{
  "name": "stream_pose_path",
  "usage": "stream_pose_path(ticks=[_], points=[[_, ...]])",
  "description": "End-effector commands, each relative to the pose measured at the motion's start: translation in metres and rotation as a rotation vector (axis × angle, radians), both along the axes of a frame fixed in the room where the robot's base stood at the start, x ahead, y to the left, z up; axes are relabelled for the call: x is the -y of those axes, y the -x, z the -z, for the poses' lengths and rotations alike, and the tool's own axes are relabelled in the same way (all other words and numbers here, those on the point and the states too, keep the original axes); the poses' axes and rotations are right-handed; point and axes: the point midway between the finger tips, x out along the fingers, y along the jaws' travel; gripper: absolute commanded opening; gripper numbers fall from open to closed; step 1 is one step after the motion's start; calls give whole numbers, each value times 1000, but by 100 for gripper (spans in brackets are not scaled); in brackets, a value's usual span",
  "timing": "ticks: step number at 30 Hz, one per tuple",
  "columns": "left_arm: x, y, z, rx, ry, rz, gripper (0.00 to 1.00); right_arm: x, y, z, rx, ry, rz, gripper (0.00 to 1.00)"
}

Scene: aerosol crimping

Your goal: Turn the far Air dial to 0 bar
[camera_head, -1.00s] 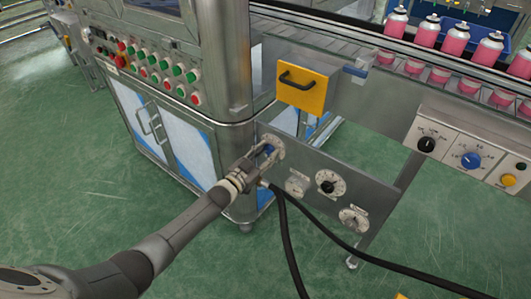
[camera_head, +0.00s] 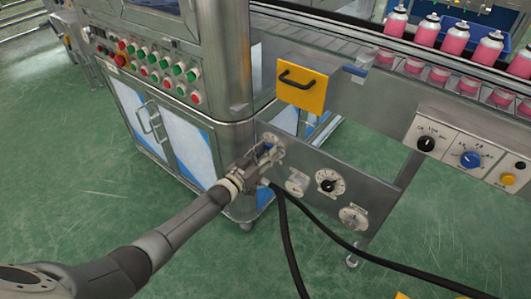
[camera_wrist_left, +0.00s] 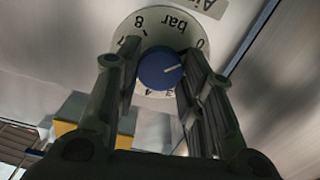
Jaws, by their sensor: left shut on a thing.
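The far Air dial (camera_head: 279,141) is a pale round scale at the left end of the low grey panel. In the left wrist view its blue knob (camera_wrist_left: 160,68) sits inside the scale marked "bar". The knob's white pointer line points right and slightly up, between the visible 0 and 3; the finger hides the numbers there. My left gripper (camera_head: 267,153) is at the dial, its fingers shut on the knob from both sides. It also shows in the left wrist view (camera_wrist_left: 155,75). My right gripper is not in view.
The panel also carries a black-knobbed dial (camera_head: 330,183) and other pale dials, one lower right (camera_head: 354,217). Black hoses (camera_head: 290,240) hang below my gripper. A cabinet (camera_head: 185,150) stands left, and a conveyor with pink cans (camera_head: 455,40) is behind.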

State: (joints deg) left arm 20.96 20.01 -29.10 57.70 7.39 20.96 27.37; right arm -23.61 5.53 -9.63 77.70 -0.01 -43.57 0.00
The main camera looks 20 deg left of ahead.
Motion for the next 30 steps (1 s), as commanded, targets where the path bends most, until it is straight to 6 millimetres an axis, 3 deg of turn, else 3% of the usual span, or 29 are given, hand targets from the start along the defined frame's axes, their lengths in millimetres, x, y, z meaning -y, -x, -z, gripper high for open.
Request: stream_pose_path(ticks=[2, 3, 7, 20, 30], points=[[0, 1, 2, -4, 3, -1, 12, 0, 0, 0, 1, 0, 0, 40], [0, 1, 2, -4, 3, -1, 40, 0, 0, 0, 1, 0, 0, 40], [0, 0, 1, -3, 1, -1, 57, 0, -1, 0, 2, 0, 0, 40], [-1, 4, 1, 0, 0, -1, 58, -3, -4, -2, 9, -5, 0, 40], [-17, 48, 2, -3, 0, 0, 58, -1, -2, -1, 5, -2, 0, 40]])
